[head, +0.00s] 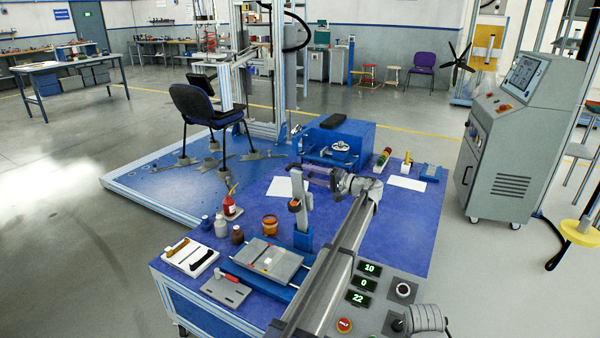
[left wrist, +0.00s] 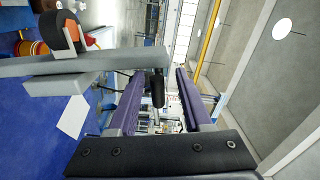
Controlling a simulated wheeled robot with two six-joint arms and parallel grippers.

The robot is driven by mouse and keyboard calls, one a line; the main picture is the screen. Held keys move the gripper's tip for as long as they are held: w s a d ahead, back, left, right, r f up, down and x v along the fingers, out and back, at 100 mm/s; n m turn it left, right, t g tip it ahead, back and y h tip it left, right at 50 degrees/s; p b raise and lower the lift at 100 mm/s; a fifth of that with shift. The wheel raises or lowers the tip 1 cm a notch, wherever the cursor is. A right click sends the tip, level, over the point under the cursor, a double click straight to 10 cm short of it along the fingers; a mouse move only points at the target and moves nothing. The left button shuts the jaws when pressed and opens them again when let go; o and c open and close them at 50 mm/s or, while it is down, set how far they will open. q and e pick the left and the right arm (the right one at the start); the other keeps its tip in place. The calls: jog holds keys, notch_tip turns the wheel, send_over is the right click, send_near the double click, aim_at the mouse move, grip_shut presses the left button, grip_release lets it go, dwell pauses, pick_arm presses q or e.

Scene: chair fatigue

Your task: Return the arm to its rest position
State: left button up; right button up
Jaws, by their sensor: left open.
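My left arm reaches from the bottom of the head view over the blue table (head: 410,235). Its left gripper (head: 312,172) is above the table, in front of the blue machine box (head: 362,134), with its jaws toward the left. In the left wrist view, the two purple fingers of the left gripper (left wrist: 160,82) stand apart.
A grey post with an orange part (head: 302,205) stands close to my left gripper. A control cabinet (head: 515,140) is right. A blue chair (head: 200,105) stands behind left.

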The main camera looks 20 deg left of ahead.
pick_arm(q)
jog(key=shift+d, duration=0.55)
jog(key=s+d+m+h+p, duration=0.1)
jog(key=s+d+h+p, duration=0.4)
jog(key=s, duration=1)
jog(key=s+d+r+m+g+h+p, duration=0.1)
jog(key=s+d+m+h+p, duration=0.1)
jog(key=s+d+h+p, duration=0.4)
jog(key=s+d+r+m+h+p, duration=0.1)
jog(key=s+d+h+p, duration=0.4)
jog(key=s+d+p, duration=0.8)
jog(key=s+d+m, duration=0.1)
jog(key=s+d, duration=0.5)
jog(key=s, duration=0.4)
jog(key=shift+s+h, duration=0.3)
jog(key=shift+h, duration=0.1)
